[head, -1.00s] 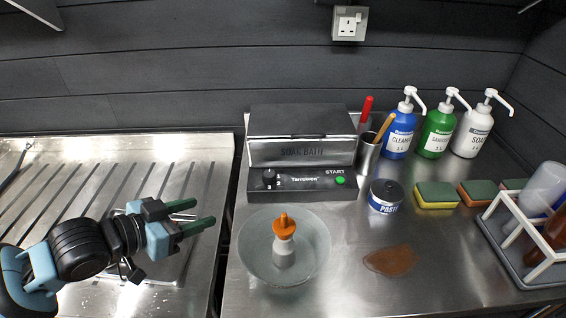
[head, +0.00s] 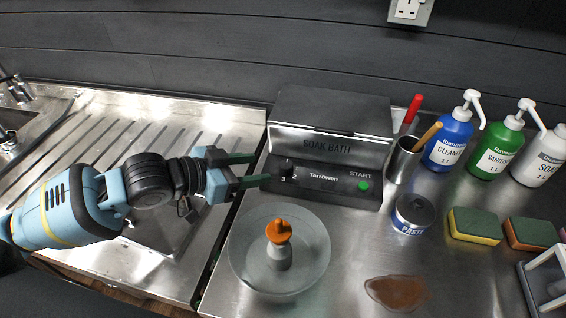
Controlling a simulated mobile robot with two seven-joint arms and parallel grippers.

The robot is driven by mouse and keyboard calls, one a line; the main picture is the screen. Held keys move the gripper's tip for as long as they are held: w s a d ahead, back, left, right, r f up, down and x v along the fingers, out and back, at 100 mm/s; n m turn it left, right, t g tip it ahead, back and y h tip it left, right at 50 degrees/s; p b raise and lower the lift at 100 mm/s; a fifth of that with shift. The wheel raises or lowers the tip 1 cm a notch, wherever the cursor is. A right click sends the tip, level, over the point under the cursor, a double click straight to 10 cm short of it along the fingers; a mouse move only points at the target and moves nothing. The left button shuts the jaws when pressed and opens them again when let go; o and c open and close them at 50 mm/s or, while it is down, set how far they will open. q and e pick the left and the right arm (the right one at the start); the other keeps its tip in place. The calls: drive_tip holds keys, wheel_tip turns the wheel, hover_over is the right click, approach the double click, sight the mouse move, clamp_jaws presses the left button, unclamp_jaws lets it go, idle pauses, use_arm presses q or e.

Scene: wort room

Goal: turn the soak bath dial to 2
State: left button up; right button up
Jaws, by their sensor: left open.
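The soak bath (head: 331,140) is a grey box with a closed lid at the back of the steel counter. Its front panel carries a black dial (head: 286,170) at the left end and a green START button (head: 363,186) at the right. Figures show beside the dial, a 2 among them; its exact setting is too small to tell. My left gripper (head: 262,170) is open, its green-tipped fingers pointing right toward the dial, just left of it. I cannot tell whether they touch it. My right gripper is not in view.
A paste tin (head: 413,214), a metal cup (head: 402,160), pump bottles (head: 450,140) and sponges (head: 474,225) are to the right. A brown patch (head: 397,294) marks the counter.

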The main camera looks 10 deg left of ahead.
sight(283, 165)
use_arm(q)
drive_tip(key=x, duration=0.7)
drive_tip(key=shift+w+d+f, duration=0.15)
drive_tip(key=shift+w+d, duration=0.05)
drive_tip(key=shift+w, duration=0.05)
drive_tip(key=c, duration=1)
